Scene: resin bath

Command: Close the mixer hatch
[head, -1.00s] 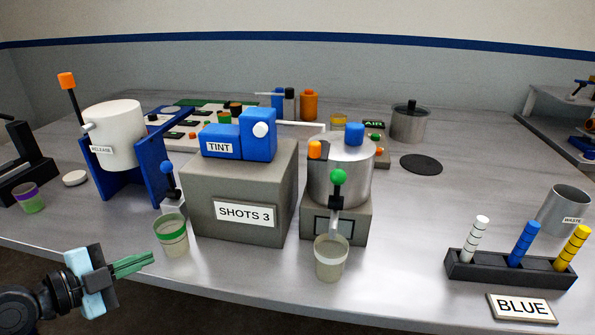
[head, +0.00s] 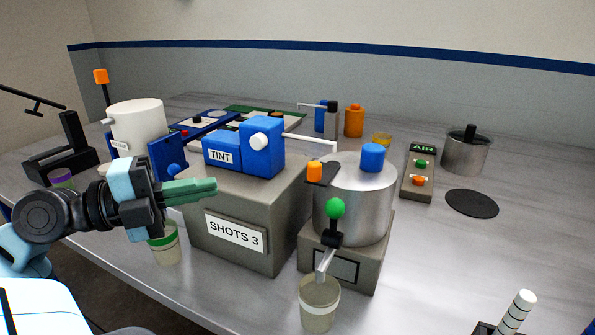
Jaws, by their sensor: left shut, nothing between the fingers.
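The mixer (head: 352,215) is a silver drum on a grey base, with a blue knob (head: 373,157) on top. An orange knob (head: 314,172) on a small dark plate sits at the drum's upper left edge; it looks like the hatch handle, but I cannot tell how far the hatch stands open. A green-ball lever (head: 335,209) and a spout are on the drum's front. My left gripper (head: 214,187) has green fingers, shut and empty, pointing right in front of the SHOTS 3 box, apart from the mixer.
The SHOTS 3 box (head: 236,233) with the blue TINT unit (head: 263,147) stands between my left gripper and the mixer. A cup (head: 319,304) is under the spout, another (head: 165,247) below my gripper. The AIR panel (head: 421,172) is right of the mixer.

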